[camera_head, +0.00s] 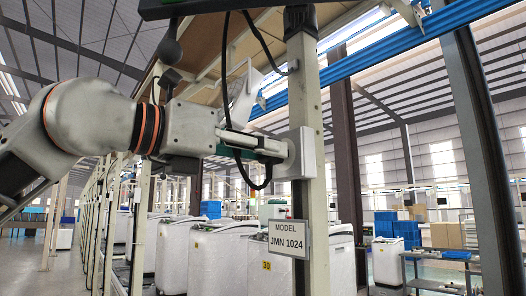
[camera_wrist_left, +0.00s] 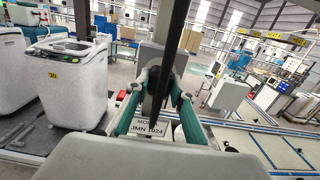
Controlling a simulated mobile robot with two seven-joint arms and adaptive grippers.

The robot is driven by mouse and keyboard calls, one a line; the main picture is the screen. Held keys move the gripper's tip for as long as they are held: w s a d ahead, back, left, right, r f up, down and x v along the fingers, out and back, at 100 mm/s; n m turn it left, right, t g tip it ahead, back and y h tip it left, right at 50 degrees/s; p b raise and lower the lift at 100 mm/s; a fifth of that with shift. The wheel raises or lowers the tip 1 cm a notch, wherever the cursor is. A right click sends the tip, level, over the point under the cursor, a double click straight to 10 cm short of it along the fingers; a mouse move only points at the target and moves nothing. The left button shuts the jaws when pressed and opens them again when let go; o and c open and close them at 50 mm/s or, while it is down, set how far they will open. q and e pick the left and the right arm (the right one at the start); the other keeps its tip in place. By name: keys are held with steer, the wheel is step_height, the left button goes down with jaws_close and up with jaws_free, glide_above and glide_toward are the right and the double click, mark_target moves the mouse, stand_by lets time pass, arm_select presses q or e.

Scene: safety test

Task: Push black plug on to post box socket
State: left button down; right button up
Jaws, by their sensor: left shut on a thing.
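My left gripper (camera_head: 282,150) reaches in from the left to the post box socket (camera_head: 303,153), a pale grey box on the beige post. In the left wrist view the teal fingers of the gripper (camera_wrist_left: 163,88) are shut on the black plug (camera_wrist_left: 158,84), in front of the grey post box (camera_wrist_left: 150,60). The plug is hardly visible in the head view, hidden by the gripper. A black cable (camera_head: 240,172) hangs from above and loops below the gripper. I cannot tell whether the plug touches the socket. My right gripper is not in view.
The beige post (camera_head: 304,95) bears a sign reading MODEL JMN 1024 (camera_head: 288,239) below the box. White washing machines (camera_head: 222,258) stand behind on the line. A blue beam (camera_head: 375,48) crosses overhead, and a dark column (camera_head: 480,150) stands at right.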

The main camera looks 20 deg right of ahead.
arm_select(q)
steer(key=shift+w+d, duration=0.25)
steer(key=shift+d, duration=0.3)
stand_by(0.4)
steer(key=c, duration=1.7)
jaws_free()
steer(key=shift+a, duration=0.1)
steer(key=v, duration=1.1)
steer(key=shift+s+a, duration=0.15)
steer(key=shift+a, duration=0.25)
